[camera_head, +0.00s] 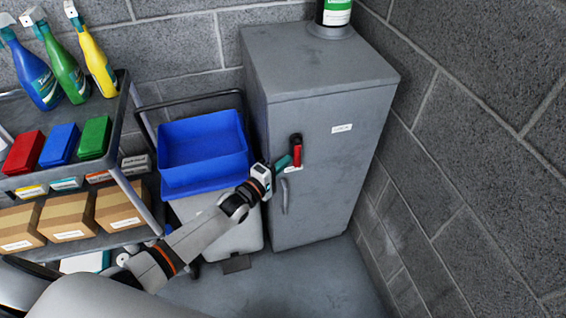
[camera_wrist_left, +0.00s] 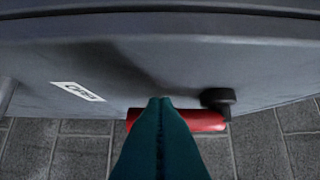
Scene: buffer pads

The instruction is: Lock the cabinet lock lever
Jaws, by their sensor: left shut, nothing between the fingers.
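The grey cabinet (camera_head: 330,110) stands in the corner with its door shut. Its red lock lever (camera_head: 297,157) hangs about upright on the door below a black pivot (camera_head: 296,138). My left gripper (camera_head: 288,161) is at the left side of the lever, shut and empty. In the left wrist view the teal fingers (camera_wrist_left: 160,103) are pressed together and overlap the red lever (camera_wrist_left: 205,120), with the black pivot (camera_wrist_left: 217,97) to the right. The fingers hide part of the lever; I cannot tell whether they touch it. My right gripper is not in view.
A door handle (camera_head: 285,196) is below the lever. A blue bin (camera_head: 204,150) stands left of the cabinet. A shelf cart (camera_head: 140,130) with spray bottles and boxes is at the left. A block wall (camera_head: 470,170) is close on the right. Floor in front is clear.

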